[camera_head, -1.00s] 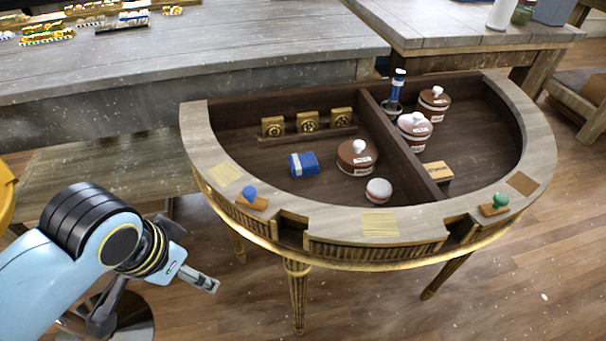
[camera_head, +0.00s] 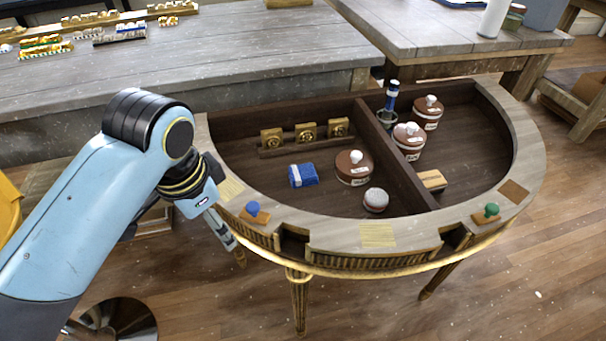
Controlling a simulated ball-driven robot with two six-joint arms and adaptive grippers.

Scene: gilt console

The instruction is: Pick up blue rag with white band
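The blue rag with a white band (camera_head: 303,175) lies folded on the dark floor of the console's left compartment, below the gold blocks and left of a brown lidded pot. My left gripper (camera_head: 226,238) hangs by the console's front left edge, outside the rim, pointing down and to the right. It is apart from the rag, and nothing shows in it. Its fingers are too small and edge-on to tell whether they are open. My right gripper is not in view.
The half-round console (camera_head: 378,236) has a raised rim and a divider (camera_head: 385,150). A brown pot (camera_head: 353,168) and a white-topped round jar (camera_head: 376,200) stand near the rag. A blue knob (camera_head: 253,209) sits on the left rim. Several pots stand right of the divider.

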